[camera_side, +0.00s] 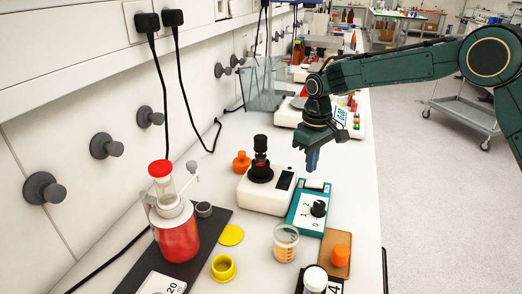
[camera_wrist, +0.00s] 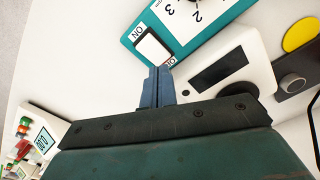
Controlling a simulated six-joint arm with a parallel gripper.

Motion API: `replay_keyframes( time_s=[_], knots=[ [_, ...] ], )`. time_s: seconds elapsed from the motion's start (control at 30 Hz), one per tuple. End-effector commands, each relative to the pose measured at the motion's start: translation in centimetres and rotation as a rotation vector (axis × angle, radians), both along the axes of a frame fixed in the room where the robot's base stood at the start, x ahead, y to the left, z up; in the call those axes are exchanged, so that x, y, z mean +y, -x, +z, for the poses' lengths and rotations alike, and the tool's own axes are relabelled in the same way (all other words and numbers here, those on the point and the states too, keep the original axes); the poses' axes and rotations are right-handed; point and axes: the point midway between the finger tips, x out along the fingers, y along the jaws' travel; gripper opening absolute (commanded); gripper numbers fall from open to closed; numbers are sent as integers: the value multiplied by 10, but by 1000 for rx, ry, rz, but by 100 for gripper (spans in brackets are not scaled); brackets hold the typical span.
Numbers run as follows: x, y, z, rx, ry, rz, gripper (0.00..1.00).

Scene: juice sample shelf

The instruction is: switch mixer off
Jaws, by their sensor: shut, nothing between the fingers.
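The teal mixer control box (camera_side: 297,222) stands on the bench with a black dial (camera_side: 319,208) on a numbered white face. In the wrist view the box (camera_wrist: 192,50) carries a white rocker switch (camera_wrist: 153,46), with ON printed at its upper left end and a partly covered label at its lower right end. My gripper (camera_side: 312,166) is shut and empty, pointing down above the box's far end. In the wrist view my fingertips (camera_wrist: 160,70) overlap the switch's lower right end. I cannot tell whether they touch it. The rocker's tilt is unclear.
A white device (camera_side: 262,198) with a dark bottle (camera_side: 260,150) stands just left of the box. A jar of red liquid (camera_side: 177,238), a yellow lid (camera_side: 231,235), a cup (camera_side: 285,243) and an orange cap (camera_side: 341,254) stand nearer.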

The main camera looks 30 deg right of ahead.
Motion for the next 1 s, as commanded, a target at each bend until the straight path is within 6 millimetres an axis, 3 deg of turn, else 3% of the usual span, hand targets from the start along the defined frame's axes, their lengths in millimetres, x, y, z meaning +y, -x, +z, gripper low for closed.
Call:
replay_keyframes(
  time_s=[0.53,1.0],
  knots=[
    [0,0,31,-1,0,0,0],
    [0,0,35,0,0,0,0]
  ],
)
